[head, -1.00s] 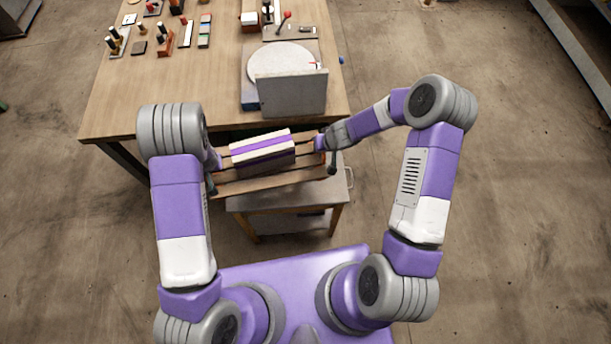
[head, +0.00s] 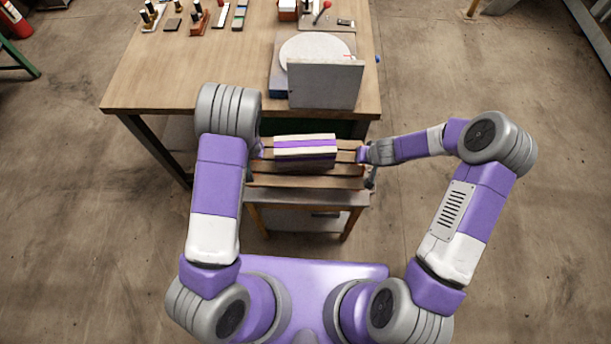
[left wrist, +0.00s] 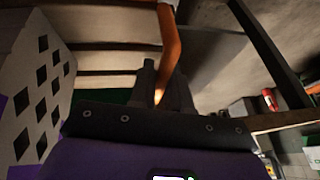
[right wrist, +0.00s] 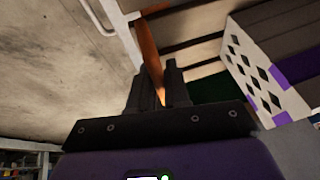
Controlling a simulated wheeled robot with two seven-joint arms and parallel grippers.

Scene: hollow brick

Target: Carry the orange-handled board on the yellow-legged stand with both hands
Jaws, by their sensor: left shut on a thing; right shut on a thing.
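The slatted wooden board (head: 302,182) lies level in the head view, with a white and purple hollow brick (head: 305,143) resting on it. The yellow-legged stand (head: 349,223) shows below the board; I cannot tell whether they touch. My left gripper (head: 258,150) is at the board's left end, partly hidden by my arm. In the left wrist view its fingers (left wrist: 161,88) are shut on an orange handle (left wrist: 170,50). My right gripper (head: 364,155) is at the right end. In the right wrist view its fingers (right wrist: 156,85) are shut on the other orange handle (right wrist: 151,55).
A workbench (head: 200,85) stands just beyond the board, with a round white plate (head: 317,47), an upright grey panel (head: 325,85) and small tools on it. A fire extinguisher (head: 14,22) is at the far left. The floor on both sides is open.

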